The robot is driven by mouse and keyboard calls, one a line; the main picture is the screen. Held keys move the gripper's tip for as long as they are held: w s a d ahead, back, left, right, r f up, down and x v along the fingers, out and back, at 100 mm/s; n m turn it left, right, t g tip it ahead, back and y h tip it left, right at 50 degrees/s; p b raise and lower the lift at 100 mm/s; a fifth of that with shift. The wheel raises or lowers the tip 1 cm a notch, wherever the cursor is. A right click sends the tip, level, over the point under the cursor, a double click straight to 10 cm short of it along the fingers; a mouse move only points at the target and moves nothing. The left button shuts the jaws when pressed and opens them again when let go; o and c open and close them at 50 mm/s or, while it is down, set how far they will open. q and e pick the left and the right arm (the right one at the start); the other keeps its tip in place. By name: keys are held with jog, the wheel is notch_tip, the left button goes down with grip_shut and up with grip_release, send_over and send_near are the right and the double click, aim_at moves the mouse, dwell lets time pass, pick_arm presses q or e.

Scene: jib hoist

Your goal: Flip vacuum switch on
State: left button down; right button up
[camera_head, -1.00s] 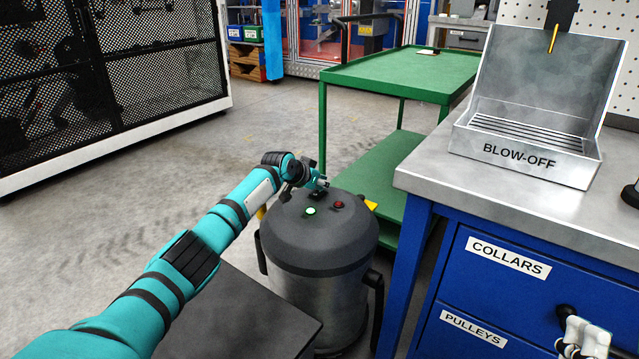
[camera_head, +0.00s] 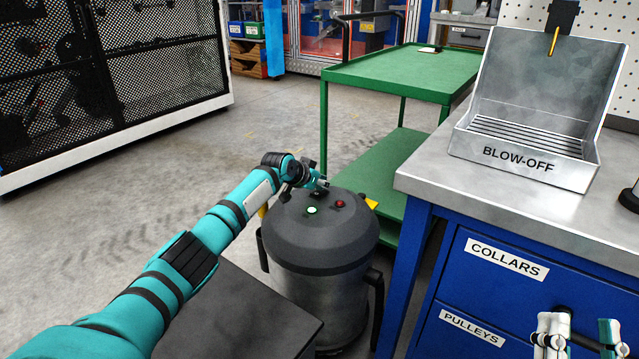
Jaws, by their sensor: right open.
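The vacuum (camera_head: 317,265) is a grey drum with a dark domed lid, standing on the floor left of the blue bench. On its lid are a pale green-white round button or light (camera_head: 312,210) and a red one (camera_head: 340,204). My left gripper (camera_head: 322,184) is at the back of the lid, behind these two. It is small and turned away, so its jaws and any contact are unclear. I cannot make out a separate switch; the gripper may hide it. My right gripper (camera_head: 580,336) is open at the bottom right, in front of the bench drawers, apart from the vacuum.
The blue bench (camera_head: 415,185) with a metal top carries a blow-off tray (camera_head: 520,158). A green cart (camera_head: 400,72) stands behind the vacuum. A mesh cage (camera_head: 160,60) is at the left. The floor between cage and vacuum is clear.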

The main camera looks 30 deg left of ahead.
pick_arm(q)
jog(key=shift+s+r+p, duration=0.1)
jog(key=shift+s+p, duration=0.2)
jog(key=shift+p, duration=0.2)
jog(key=shift+s, duration=0.15)
pick_arm(e)
notch_tip(320, 180, down, 6)
jog(key=w+g+h, duration=0.1)
jog(key=w+g, duration=0.1)
jog(key=g, duration=0.2)
jog(key=shift+w+f+h, duration=0.15)
jog(key=shift+w+h, duration=0.15)
jog(key=shift+w, duration=0.05)
pick_arm(q)
jog(key=shift+s+a+r, duration=0.1)
jog(key=v, duration=1.1)
jog(key=shift+s+r, duration=0.15)
jog(key=shift+s, duration=0.2)
pick_arm(e)
jog(key=shift+r, duration=0.2)
